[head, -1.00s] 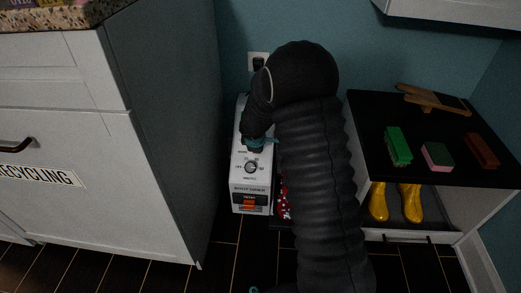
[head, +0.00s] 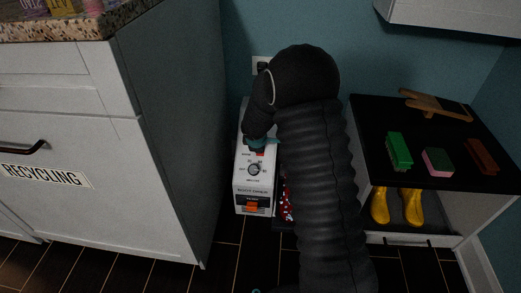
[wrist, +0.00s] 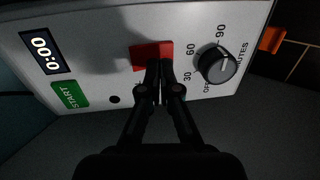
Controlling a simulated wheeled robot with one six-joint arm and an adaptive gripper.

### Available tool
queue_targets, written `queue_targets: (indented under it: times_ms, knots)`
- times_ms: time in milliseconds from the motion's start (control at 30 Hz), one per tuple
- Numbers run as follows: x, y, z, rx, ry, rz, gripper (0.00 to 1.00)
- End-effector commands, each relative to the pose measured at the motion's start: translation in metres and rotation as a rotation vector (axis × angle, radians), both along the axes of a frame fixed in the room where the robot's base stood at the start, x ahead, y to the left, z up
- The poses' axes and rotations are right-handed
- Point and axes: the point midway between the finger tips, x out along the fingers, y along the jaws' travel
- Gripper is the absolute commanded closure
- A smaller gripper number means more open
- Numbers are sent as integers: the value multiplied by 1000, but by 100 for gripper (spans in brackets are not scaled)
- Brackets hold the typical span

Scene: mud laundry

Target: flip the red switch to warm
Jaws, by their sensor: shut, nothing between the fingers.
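The red switch (wrist: 150,54) is on the white panel of the boot dryer (head: 242,185) and shows in the wrist view. My gripper (wrist: 160,64) is shut and empty, with its fingertips at the lower edge of the red switch. I cannot tell whether they touch it. In the head view my gripper (head: 257,143) is over the upper part of the dryer and mostly hides the switch. Which way the switch is set cannot be read.
A black dial (wrist: 216,64), a green START button (wrist: 70,95) and a display (wrist: 46,52) share the panel. A white cabinet (head: 100,150) stands close on the left. A black-topped bench (head: 440,170) with brushes and yellow boots (head: 412,206) is on the right.

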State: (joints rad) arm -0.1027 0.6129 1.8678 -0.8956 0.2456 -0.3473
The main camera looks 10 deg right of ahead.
Motion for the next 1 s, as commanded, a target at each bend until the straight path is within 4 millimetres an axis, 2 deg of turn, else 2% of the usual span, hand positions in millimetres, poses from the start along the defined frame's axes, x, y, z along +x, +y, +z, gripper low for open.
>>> queue_targets:
  times_ms: [167,367,800,1000]
  knots:
    - [-1,0,2,0,0,0,100]
    - [-10,5,20,0,-1,2,100]
    - [-65,19,82,0,0,-4,100]
    - [-80,24,98,0,1,-3,100]
